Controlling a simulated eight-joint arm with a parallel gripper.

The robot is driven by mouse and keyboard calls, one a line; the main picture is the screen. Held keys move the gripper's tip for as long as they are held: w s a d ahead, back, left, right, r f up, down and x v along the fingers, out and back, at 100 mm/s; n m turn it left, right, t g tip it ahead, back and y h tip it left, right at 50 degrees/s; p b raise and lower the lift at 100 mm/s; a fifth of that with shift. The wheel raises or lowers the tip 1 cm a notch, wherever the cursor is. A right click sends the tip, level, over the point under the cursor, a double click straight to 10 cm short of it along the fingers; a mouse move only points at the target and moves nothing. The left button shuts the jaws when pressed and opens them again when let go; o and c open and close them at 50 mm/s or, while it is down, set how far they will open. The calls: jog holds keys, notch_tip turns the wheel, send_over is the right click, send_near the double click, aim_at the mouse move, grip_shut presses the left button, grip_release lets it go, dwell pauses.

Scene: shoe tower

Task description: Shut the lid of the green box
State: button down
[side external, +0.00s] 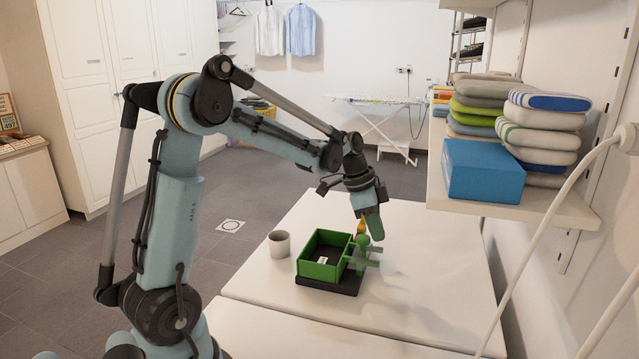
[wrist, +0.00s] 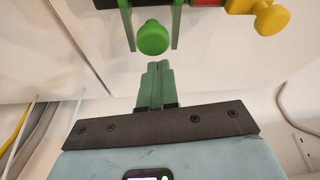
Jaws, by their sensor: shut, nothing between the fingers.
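The green box (side external: 318,270) stands on a dark base on the white table in the side view. Its top is open and its inside shows, with a small white patch in it. Green parts with a round knob and two prongs (side external: 372,263) stand at its right side; I cannot tell clearly which part is the lid. In the wrist view the green knob (wrist: 152,39) sits between two green bars. My gripper (wrist: 159,66) is shut and empty, its tips just short of the knob in that picture. In the side view my gripper (side external: 377,236) is above the box's right side.
A grey-white cup (side external: 279,244) stands left of the box. A yellow knob (wrist: 271,20) with a red part sits right of the green knob in the wrist view. A shelf at the right holds a blue box (side external: 484,171) and folded cloths. The table's front is clear.

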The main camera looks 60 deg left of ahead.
jog(key=shift+s+a, duration=0.15)
jog(key=shift+s, duration=0.05)
